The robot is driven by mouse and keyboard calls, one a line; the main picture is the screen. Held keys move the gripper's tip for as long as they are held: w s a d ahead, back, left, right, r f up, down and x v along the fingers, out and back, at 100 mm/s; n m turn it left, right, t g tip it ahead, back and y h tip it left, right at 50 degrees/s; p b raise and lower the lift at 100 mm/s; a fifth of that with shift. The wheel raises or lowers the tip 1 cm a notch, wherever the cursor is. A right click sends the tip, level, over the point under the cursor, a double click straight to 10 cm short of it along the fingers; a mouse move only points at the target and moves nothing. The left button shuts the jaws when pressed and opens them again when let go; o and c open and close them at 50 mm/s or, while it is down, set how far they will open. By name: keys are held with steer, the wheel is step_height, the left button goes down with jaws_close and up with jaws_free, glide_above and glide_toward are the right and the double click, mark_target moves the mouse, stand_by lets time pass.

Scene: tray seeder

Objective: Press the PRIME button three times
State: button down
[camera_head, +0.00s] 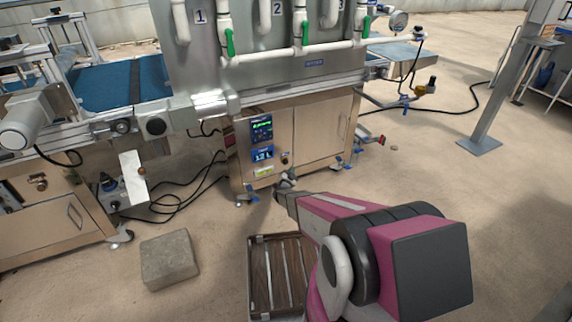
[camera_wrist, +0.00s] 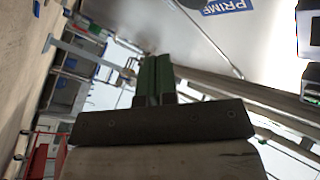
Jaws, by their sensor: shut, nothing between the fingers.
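A blue PRIME label (camera_wrist: 226,6) shows at the top edge of the wrist view, on a metal panel. A dark shape (camera_wrist: 190,3) beside it is cut off by the frame edge, and I cannot tell whether it is the PRIME button. My gripper (camera_wrist: 155,62) shows there with its green fingers together and nothing between them. In the head view my gripper (camera_head: 286,181) is in front of the lower part of the steel cabinet (camera_head: 318,135), below its control panel. I cannot tell whether the fingertips touch anything.
A lit screen (camera_head: 261,129) and a small knob (camera_head: 284,159) are on the cabinet front. A slatted crate (camera_head: 281,275) and a concrete block (camera_head: 168,259) stand on the floor. Black cables (camera_head: 185,198) lie to the left. Open floor lies to the right.

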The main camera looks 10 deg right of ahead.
steer(key=shift+w+a, duration=0.3)
steer(key=shift+w, duration=0.6)
steer(key=shift+w+a, duration=0.25)
steer(key=shift+w, duration=0.6)
stand_by(0.7)
steer(key=shift+w+a, duration=0.15)
steer(key=shift+w, duration=0.25)
steer(key=shift+w+a, duration=0.2)
steer(key=shift+w, duration=0.35)
stand_by(1.0)
steer(key=shift+s+d, duration=0.2)
steer(key=shift+s, duration=0.3)
steer(key=shift+s+d, duration=0.15)
steer(key=shift+s, duration=0.3)
steer(key=shift+s, duration=0.15)
steer(key=shift+s+d, duration=0.25)
steer(key=shift+s, duration=0.5)
steer(key=shift+s+d, duration=0.25)
steer(key=shift+s, duration=0.5)
steer(key=shift+s+d, duration=0.25)
steer(key=shift+s, duration=0.5)
